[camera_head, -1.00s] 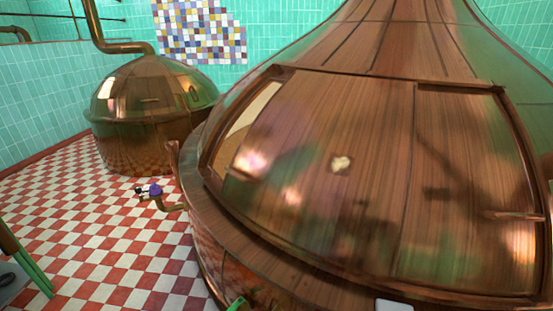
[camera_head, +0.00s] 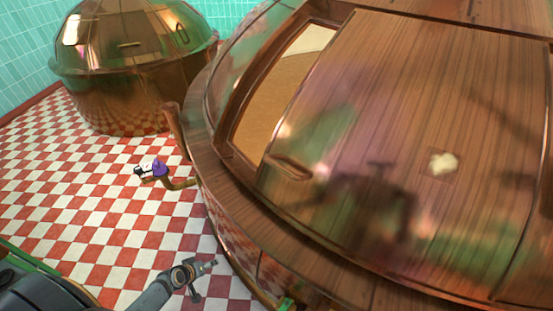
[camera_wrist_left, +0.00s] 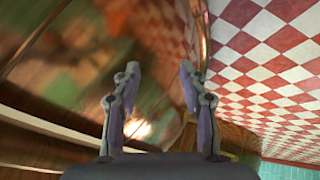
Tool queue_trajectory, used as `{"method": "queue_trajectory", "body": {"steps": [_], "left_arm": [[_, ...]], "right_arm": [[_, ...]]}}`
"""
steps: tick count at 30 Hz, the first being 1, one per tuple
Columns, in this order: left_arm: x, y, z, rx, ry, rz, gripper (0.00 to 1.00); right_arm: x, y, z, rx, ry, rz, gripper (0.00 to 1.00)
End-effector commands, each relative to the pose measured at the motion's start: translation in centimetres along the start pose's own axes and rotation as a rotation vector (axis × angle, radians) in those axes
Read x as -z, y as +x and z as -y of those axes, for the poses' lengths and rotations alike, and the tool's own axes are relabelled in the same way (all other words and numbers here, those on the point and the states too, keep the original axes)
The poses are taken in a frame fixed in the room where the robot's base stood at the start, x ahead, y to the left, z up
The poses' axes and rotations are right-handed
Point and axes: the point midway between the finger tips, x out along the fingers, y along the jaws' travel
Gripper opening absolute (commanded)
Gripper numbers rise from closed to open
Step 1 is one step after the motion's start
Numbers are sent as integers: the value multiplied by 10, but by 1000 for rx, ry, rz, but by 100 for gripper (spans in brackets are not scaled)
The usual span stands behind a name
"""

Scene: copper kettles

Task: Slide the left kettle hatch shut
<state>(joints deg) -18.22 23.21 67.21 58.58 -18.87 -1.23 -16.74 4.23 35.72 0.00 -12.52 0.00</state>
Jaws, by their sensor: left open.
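The left kettle hatch (camera_head: 400,130) is a brown, wood-grained, glossy panel on the large copper kettle in the head view. It stands partly open, with a tan inside showing through the gap (camera_head: 275,95) on its left. A raised handle (camera_head: 287,166) sits near its lower left corner. My left gripper (camera_head: 207,280) is low in the head view, left of the kettle's lower rim and apart from the handle. In the left wrist view the left gripper (camera_wrist_left: 160,75) has its two fingers spread with nothing held between them. My right gripper is not in view.
The kettle's curved rim (camera_head: 228,175) bulges between my left gripper and the hatch. A smaller copper kettle (camera_head: 125,95) stands at the back left. A purple and white object on a bent pipe (camera_head: 180,184) sticks out from the kettle's side. Checkered floor (camera_head: 90,215) lies open left.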

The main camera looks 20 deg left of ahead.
Motion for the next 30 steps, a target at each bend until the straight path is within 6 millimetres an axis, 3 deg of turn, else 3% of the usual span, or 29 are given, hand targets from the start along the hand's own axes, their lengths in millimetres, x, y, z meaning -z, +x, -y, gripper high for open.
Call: {"method": "queue_trajectory", "body": {"steps": [1,3,6,9,12,15,18,23,30], "left_arm": [[52,-20,-41,-116,-77,-47,43],[107,-52,-105,-303,-192,-72,43],[158,-110,-194,-562,-316,-40,43],[181,-168,-264,-768,-402,36,43],[188,-211,-307,-903,-456,112,43],[190,-234,-328,-969,-485,161,43],[190,-241,-334,-989,-496,176,43],[191,-239,-338,-994,-498,173,43],[196,-225,-364,-996,-503,169,43]], "right_arm": [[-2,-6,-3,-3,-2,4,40],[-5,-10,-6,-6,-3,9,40],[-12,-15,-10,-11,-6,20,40],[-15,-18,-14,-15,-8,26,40],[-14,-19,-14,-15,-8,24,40],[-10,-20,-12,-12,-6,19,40],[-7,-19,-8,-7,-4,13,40],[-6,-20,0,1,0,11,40],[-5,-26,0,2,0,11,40]]}}
